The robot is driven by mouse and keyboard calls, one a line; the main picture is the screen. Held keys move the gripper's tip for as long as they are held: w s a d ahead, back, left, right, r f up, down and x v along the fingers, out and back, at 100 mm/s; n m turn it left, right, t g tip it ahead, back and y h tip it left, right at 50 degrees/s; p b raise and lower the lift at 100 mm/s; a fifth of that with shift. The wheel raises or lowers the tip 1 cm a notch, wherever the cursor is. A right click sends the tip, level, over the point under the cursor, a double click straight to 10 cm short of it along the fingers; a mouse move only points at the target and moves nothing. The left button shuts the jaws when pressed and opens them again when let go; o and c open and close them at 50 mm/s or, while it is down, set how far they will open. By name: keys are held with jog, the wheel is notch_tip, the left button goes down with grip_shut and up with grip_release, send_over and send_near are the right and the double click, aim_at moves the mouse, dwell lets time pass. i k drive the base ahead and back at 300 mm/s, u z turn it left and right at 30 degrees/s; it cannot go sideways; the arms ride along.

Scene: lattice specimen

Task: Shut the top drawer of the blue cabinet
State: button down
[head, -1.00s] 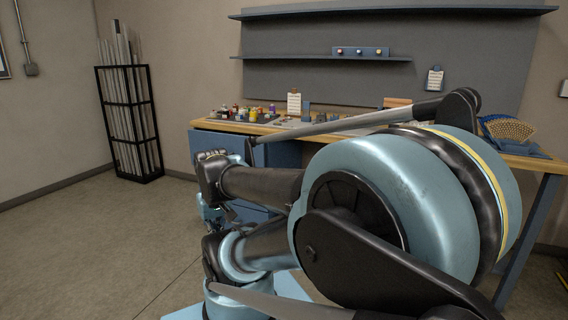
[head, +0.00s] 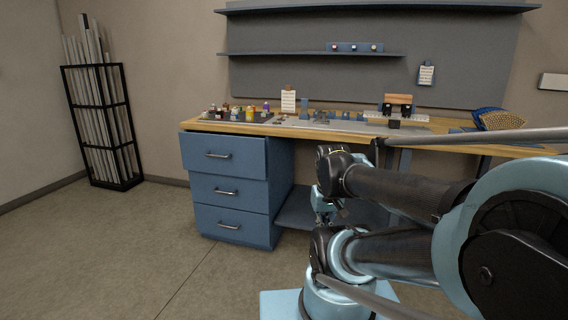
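The blue cabinet (head: 281,185) stands under the left end of the workbench in the head view. Its top drawer (head: 197,146) has a grey bar handle (head: 217,155). The top drawer's front sticks out a little past the two drawers below, so it is partly open. My gripper (head: 328,212) seems to hang below my arm's dark wrist joint, right of the cabinet in the picture and apart from the drawer. It is small and partly hidden by my arm, so whether its fingers are open or shut does not show.
The middle drawer (head: 207,189) and bottom drawer (head: 208,221) look shut. The wooden bench top (head: 290,131) carries several small bottles (head: 238,113) and tools. A black rack (head: 103,127) of rods stands at the left wall. The floor (head: 130,240) before the cabinet is clear.

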aim_at(231, 154)
jog(key=z, duration=0.1)
jog(key=i, duration=1)
jog(key=u, duration=0.05)
